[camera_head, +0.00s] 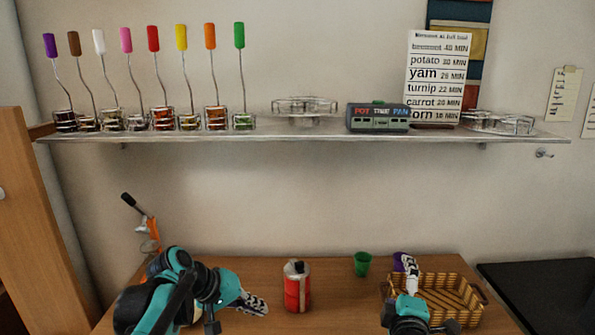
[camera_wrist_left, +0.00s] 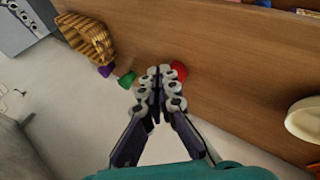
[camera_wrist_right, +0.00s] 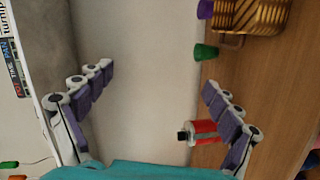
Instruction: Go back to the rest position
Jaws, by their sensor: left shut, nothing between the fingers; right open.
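My left gripper (camera_head: 254,303) is low over the wooden table at the left of the red can in the head view. In the left wrist view its fingers (camera_wrist_left: 158,74) are together with nothing between them. A red round shape (camera_wrist_left: 180,71) shows just behind the fingertips, partly hidden. My right gripper (camera_head: 409,263) points up in front of the wicker basket in the head view. In the right wrist view its fingers (camera_wrist_right: 158,77) are spread wide and empty. The red can (camera_wrist_right: 205,131) is partly hidden behind the right-hand finger there.
On the table (camera_head: 335,290) stand the red can (camera_head: 297,286), a green cup (camera_head: 362,263), a purple cup (camera_head: 399,261) and the basket (camera_head: 450,298).

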